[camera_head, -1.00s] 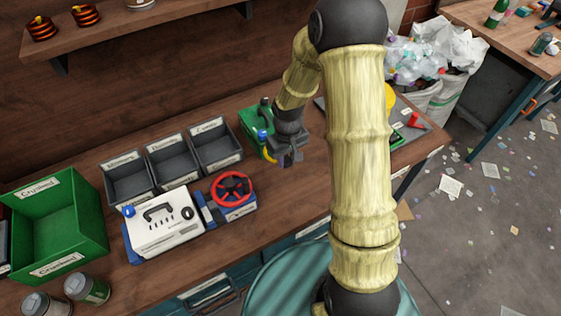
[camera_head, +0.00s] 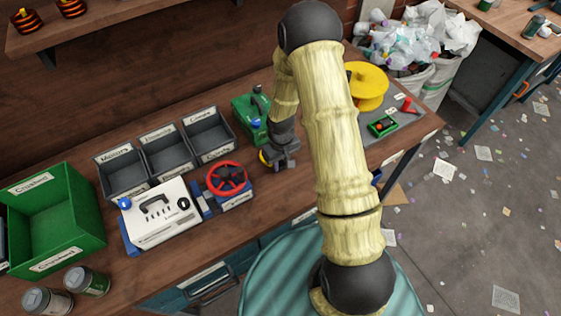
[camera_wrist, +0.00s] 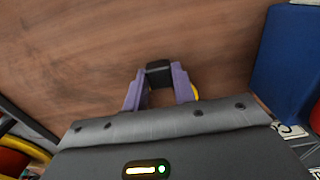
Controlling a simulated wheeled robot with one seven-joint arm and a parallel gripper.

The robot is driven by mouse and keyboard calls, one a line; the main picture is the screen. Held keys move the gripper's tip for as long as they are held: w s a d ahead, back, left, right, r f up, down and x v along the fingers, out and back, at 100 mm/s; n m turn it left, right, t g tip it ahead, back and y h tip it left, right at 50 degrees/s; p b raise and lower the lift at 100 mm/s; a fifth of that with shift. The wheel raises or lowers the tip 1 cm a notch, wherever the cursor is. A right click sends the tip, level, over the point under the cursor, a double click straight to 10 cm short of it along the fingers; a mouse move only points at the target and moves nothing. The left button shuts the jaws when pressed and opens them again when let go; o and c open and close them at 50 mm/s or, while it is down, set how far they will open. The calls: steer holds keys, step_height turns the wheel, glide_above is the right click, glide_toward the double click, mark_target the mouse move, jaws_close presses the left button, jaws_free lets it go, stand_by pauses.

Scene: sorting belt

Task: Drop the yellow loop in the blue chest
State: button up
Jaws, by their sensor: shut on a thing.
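My gripper (camera_head: 280,162) is low over the bench, right of the red wheel. The yellow loop (camera_head: 263,158) shows as a small curved piece at its left side; the gripper hides most of it. In the wrist view, the purple fingers of my gripper (camera_wrist: 159,88) are shut around a dark block, and a yellow edge of the loop (camera_wrist: 195,91) shows beside the right finger. No open blue chest is clearly visible in the head view. A plain blue block (camera_wrist: 288,60) stands at the right of the wrist view; I cannot tell whether it is the chest.
A white-topped, blue-sided box (camera_head: 160,218) and a red wheel (camera_head: 227,178) stand left of my gripper. Grey bins (camera_head: 166,168) and a green device (camera_head: 247,118) are behind. A green crate (camera_head: 55,218) is far left, a yellow spool (camera_head: 367,84) right. Bare wood lies in front.

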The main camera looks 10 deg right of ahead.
steer(key=shift+f, duration=0.2)
steer(key=shift+f, duration=0.15)
steer(key=o, duration=1)
steer(key=shift+o, duration=0.2)
step_height(320, 180, up, 12)
steer(key=b, duration=0.1)
steer(key=shift+r, duration=0.25)
